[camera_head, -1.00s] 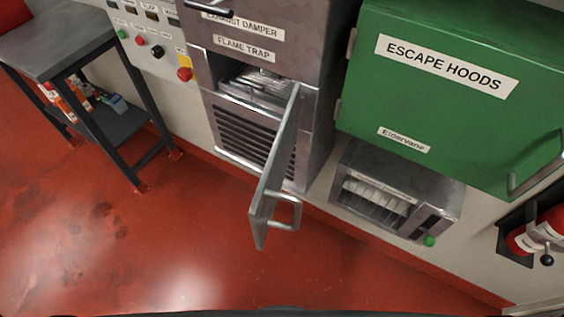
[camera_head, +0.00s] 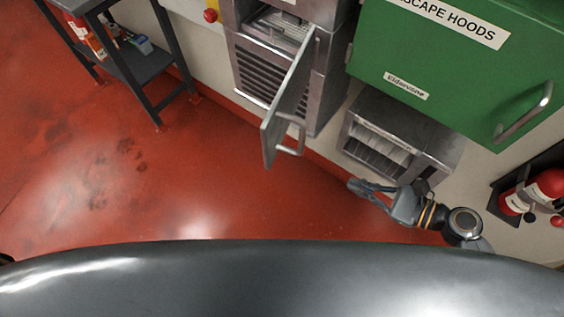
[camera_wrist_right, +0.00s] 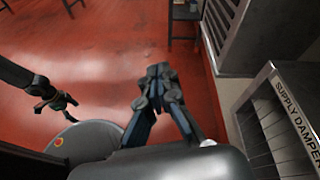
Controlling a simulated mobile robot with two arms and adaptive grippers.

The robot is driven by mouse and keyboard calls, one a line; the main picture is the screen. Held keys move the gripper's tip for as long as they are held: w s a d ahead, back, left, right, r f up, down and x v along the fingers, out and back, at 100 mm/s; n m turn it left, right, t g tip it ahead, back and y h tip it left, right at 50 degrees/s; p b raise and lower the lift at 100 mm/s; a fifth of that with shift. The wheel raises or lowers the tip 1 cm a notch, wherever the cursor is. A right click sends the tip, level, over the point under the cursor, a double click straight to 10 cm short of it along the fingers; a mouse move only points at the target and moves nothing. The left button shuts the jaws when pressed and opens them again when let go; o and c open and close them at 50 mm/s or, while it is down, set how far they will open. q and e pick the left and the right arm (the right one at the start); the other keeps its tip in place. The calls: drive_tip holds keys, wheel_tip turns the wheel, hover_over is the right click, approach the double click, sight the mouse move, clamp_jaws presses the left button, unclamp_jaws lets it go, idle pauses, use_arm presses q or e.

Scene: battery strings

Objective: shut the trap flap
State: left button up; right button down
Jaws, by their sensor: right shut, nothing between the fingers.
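The trap flap (camera_head: 287,98) is a grey metal door standing wide open. It juts out from the flame trap opening (camera_head: 278,30) over the red floor. Its bar handle (camera_head: 298,135) is on the right face near the free end. My right gripper (camera_head: 354,185) is shut and empty, to the right of the flap and apart from it. The right wrist view shows the same gripper (camera_wrist_right: 158,72) with its fingertips together above the floor. What looks like my left gripper (camera_wrist_right: 57,103) is at the left of that view, its finger state unclear.
The green escape hoods cabinet (camera_head: 440,70) has a protruding handle. A supply damper box (camera_head: 410,128) sits below it, close to my right gripper. A fire extinguisher (camera_head: 535,192) is at the right. A dark side table (camera_head: 143,66) stands at left. Floor before the flap is clear.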

drive_tip(key=s+a+r+g+y, duration=0.1)
drive_tip(key=s+a+r+y, duration=0.1)
drive_tip(key=r, duration=0.5)
drive_tip(key=s+a+r+g+y, duration=0.1)
drive_tip(key=s+a+r+y, duration=0.2)
drive_tip(key=r, duration=0.4)
drive_tip(key=p, duration=0.5)
approach(269, 152)
drive_tip(key=shift+m, duration=0.3)
drive_tip(key=x, duration=0.6)
drive_tip(key=shift+a+r, duration=0.1)
drive_tip(key=shift+r, duration=0.2)
use_arm(q)
drive_tip(key=shift+s+a+r, duration=0.1)
drive_tip(key=shift+s+r, duration=0.1)
drive_tip(key=shift+r, duration=0.65)
drive_tip(key=shift+s+r, duration=0.2)
drive_tip(key=shift+r, duration=0.65)
drive_tip(key=shift+s+a+r, duration=0.1)
drive_tip(key=shift+s+r, duration=0.1)
drive_tip(key=shift+r, duration=0.65)
use_arm(e)
drive_tip(key=shift+w+a+f, duration=0.1)
drive_tip(key=shift+a+f, duration=0.05)
drive_tip(key=shift+a, duration=0.25)
